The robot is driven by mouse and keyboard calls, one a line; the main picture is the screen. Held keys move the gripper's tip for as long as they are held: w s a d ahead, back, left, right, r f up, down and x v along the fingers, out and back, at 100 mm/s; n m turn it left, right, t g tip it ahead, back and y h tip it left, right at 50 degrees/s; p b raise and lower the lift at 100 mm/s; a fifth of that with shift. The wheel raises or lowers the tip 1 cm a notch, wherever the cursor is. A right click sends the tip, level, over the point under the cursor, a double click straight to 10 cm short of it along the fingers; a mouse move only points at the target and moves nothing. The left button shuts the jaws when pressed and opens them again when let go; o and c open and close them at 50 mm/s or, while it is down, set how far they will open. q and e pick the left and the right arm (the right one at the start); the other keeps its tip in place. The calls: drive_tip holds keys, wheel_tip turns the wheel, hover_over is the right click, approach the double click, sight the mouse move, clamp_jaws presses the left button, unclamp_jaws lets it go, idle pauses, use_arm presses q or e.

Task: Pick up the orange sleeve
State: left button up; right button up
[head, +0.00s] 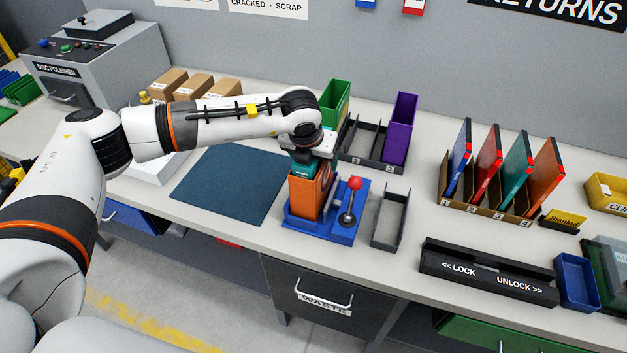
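The orange sleeve (303,198) is an upright open-topped box standing in a blue fixture (334,232) near the middle of the bench. A lever with a red knob (354,184) rises from the fixture just right of the sleeve. My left gripper (312,172) points down at the top of the sleeve. Its fingertips are largely hidden by the wrist and the sleeve, so I cannot tell if they grip it. A teal part shows between wrist and sleeve. My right gripper is not in view.
Behind stands a black rack (366,158) with a green sleeve (334,98) and a purple sleeve (400,128). An empty grey tray (390,218) lies right of the fixture. A dark blue mat (230,185) lies left. A slotted rack of coloured cases (486,200) stands right.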

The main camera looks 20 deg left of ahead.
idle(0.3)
use_arm(q)
drive_tip(key=c, duration=1.4)
